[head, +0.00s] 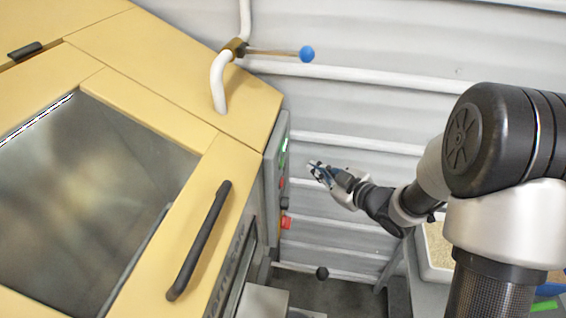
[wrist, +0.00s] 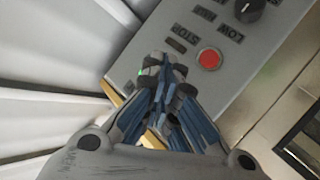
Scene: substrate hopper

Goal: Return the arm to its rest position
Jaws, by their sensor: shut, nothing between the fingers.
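My gripper (head: 314,167) is shut and empty. In the head view it is at the end of my arm, which reaches in from the right, and it points left toward the control panel (head: 277,175) on the side of the yellow machine. In the wrist view my gripper (wrist: 165,65) is in front of the grey panel (wrist: 290,20), beside a red button (wrist: 209,58) and a black knob (wrist: 249,10). I cannot tell whether the fingertips touch the panel.
The yellow machine (head: 240,165) with a dark window and a black handle (head: 200,240) fills the left. A valve lever with a blue ball (head: 306,53) juts from a white pipe above. A pale bin (head: 432,262) stands below my arm. The ribbed wall (head: 370,110) is behind.

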